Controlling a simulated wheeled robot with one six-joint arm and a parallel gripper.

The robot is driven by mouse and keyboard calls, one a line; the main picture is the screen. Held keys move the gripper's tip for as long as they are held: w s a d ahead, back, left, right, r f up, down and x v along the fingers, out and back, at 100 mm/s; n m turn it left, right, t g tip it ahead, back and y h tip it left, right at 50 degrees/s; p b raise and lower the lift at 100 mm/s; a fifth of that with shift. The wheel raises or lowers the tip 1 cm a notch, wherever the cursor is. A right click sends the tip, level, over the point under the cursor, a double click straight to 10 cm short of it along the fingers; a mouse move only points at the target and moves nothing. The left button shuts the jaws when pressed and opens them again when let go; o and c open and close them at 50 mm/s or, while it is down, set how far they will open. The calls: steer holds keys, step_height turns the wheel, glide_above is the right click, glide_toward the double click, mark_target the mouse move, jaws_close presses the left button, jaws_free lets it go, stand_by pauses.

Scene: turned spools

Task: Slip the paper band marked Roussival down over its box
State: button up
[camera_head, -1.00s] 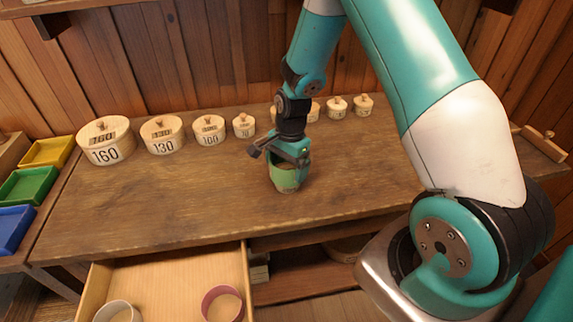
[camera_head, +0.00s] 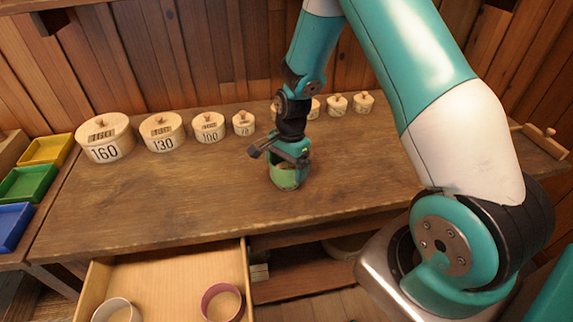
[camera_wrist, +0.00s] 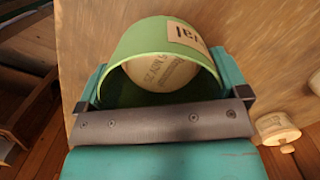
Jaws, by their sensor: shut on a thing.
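A green paper band (camera_head: 286,181) is upright over the worktop near its middle. A pale round wooden box (camera_wrist: 160,73) with dark lettering shows through the ring. How far the band surrounds the box, and the box's lower part, cannot be told.
Lidded wooden boxes, one marked 160 (camera_head: 105,140) and one marked 130 (camera_head: 162,133), stand in a row along the back of the worktop (camera_head: 160,200). An open drawer (camera_head: 170,275) below holds a white band (camera_head: 117,310) and a pink band (camera_head: 221,301). Coloured trays (camera_head: 28,183) are at left.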

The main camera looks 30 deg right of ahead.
steer(key=shift+f, duration=0.15)
steer(key=o, duration=0.6)
steer(key=shift+r, duration=0.25)
stand_by(0.3)
steer(key=shift+r+p, duration=0.55)
steer(key=shift+p, duration=0.1)
step_height(320, 180, up, 7)
steer(key=p, duration=0.5)
steer(key=shift+p, duration=0.35)
stand_by(1.0)
